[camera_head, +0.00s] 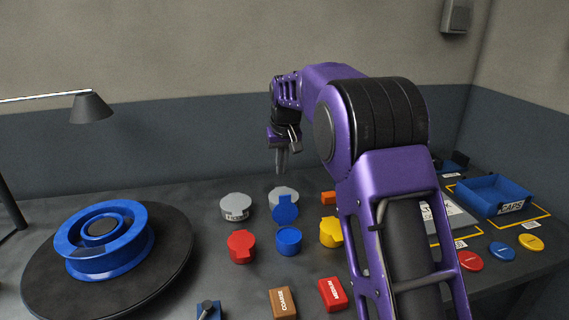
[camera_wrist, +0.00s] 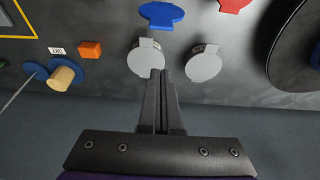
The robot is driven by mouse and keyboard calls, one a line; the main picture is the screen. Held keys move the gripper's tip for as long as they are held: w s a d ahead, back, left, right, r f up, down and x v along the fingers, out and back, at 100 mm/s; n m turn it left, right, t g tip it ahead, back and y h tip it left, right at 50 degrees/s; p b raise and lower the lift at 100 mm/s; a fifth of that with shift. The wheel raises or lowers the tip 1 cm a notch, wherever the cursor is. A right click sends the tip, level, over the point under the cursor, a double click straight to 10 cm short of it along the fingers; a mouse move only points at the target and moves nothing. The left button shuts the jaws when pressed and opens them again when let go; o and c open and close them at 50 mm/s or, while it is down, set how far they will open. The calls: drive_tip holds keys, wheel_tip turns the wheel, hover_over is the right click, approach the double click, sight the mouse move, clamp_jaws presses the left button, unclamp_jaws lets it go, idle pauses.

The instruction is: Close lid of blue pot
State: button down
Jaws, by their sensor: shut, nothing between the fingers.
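The blue pot (camera_head: 289,242) stands on the dark bench in the middle of the head view. A round blue lid (camera_head: 285,208) stands raised at its back, in front of a grey pot. The lid shows at the top of the wrist view (camera_wrist: 160,13), where the pot's body is mostly out of frame. My gripper (camera_head: 282,172) points down above and behind the lid, over the rear grey pot (camera_head: 284,192). Its fingers are together and empty. In the wrist view the fingertips (camera_wrist: 159,74) overlap the edge of that grey pot, clear of the blue lid.
Another grey pot (camera_head: 236,207), a red pot (camera_head: 241,246) and a yellow pot (camera_head: 330,232) stand close around the blue pot. An orange block (camera_wrist: 90,50) lies beside the rear grey pot. A blue wheel (camera_head: 104,238) lies at left; a blue bin (camera_head: 492,197) stands at right.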

sight(285, 210)
wheel_tip(285, 210, down, 6)
drive_tip(key=s+b, duration=0.1)
drive_tip(key=s, duration=0.1)
drive_tip(key=shift+d, duration=0.25)
drive_tip(key=shift+f+b, duration=0.15)
drive_tip(key=shift+b, duration=0.2)
idle(0.3)
